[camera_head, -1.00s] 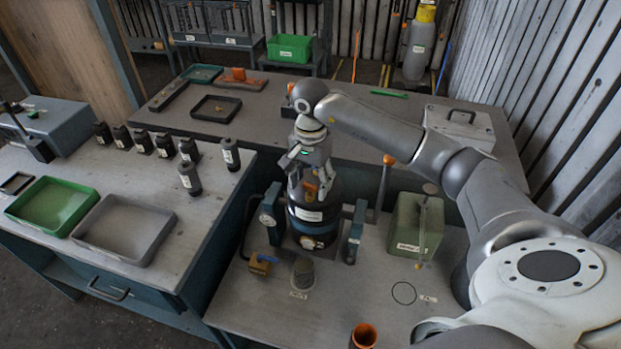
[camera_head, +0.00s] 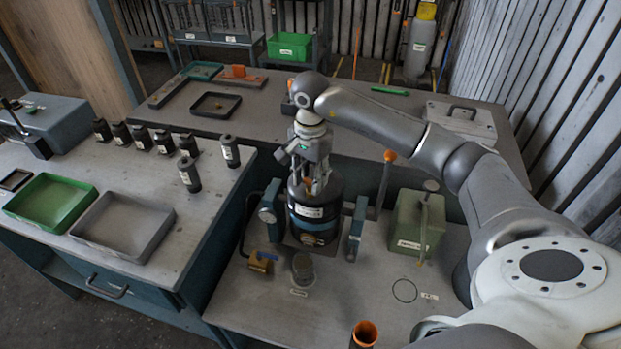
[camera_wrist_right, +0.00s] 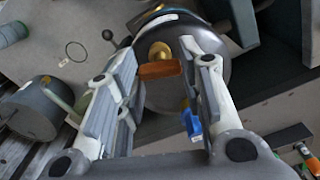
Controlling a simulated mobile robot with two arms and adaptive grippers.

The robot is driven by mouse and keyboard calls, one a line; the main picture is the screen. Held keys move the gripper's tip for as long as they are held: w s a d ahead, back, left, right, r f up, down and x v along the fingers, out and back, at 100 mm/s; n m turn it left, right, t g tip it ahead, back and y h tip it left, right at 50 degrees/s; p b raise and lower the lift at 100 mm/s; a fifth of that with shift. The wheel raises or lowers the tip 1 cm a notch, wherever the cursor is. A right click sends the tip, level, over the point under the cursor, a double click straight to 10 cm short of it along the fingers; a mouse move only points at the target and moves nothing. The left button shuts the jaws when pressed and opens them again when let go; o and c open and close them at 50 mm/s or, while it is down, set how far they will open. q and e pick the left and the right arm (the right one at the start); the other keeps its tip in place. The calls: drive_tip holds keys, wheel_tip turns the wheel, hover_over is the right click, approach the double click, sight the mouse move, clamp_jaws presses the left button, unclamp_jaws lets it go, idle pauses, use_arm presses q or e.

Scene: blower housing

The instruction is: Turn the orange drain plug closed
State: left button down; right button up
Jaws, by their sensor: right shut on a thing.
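The blower housing (camera_head: 325,192) is a dark upright cylinder with white labels, held in a stand on the near bench. The orange drain plug (camera_wrist_right: 160,70) shows in the right wrist view as an orange bar beside a brass-coloured fitting (camera_wrist_right: 160,50) on top of the housing. My right gripper (camera_head: 312,187) points down onto the housing top. In the wrist view its fingers (camera_wrist_right: 163,72) sit at the two ends of the orange bar, shut on it. In the head view the fingers mostly hide the plug. My left gripper is not in view.
Blue-grey posts (camera_head: 357,225) flank the housing. A green canister (camera_head: 408,225) stands to its right, and a grey cylinder (camera_head: 303,268) and a brass-coloured block (camera_head: 261,262) stand in front. An orange-rimmed cup (camera_head: 364,334) is at the front edge. The bench's front right is mostly clear.

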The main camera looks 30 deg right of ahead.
drive_tip(key=m+b, duration=0.1)
drive_tip(key=m, duration=0.1)
drive_tip(key=shift+f+m+b, duration=0.15)
drive_tip(key=shift+m+b, duration=0.15)
drive_tip(key=shift+b, duration=0.05)
drive_tip(key=m+b, duration=0.1)
drive_tip(key=m, duration=0.2)
drive_tip(key=shift+m+b, duration=0.3)
drive_tip(key=shift+b, duration=0.1)
drive_tip(key=m+b, duration=0.1)
drive_tip(key=m, duration=0.2)
drive_tip(key=shift+m, duration=0.3)
drive_tip(key=m+b, duration=0.1)
drive_tip(key=m, duration=0.3)
drive_tip(key=shift+m+b, duration=0.3)
drive_tip(key=m, duration=0.3)
drive_tip(key=shift+m+b, duration=0.3)
drive_tip(key=m, duration=0.4)
drive_tip(key=shift+m, duration=0.3)
drive_tip(key=m, duration=0.4)
drive_tip(key=shift+b, duration=0.35)
drive_tip(key=shift+m, duration=2.1)
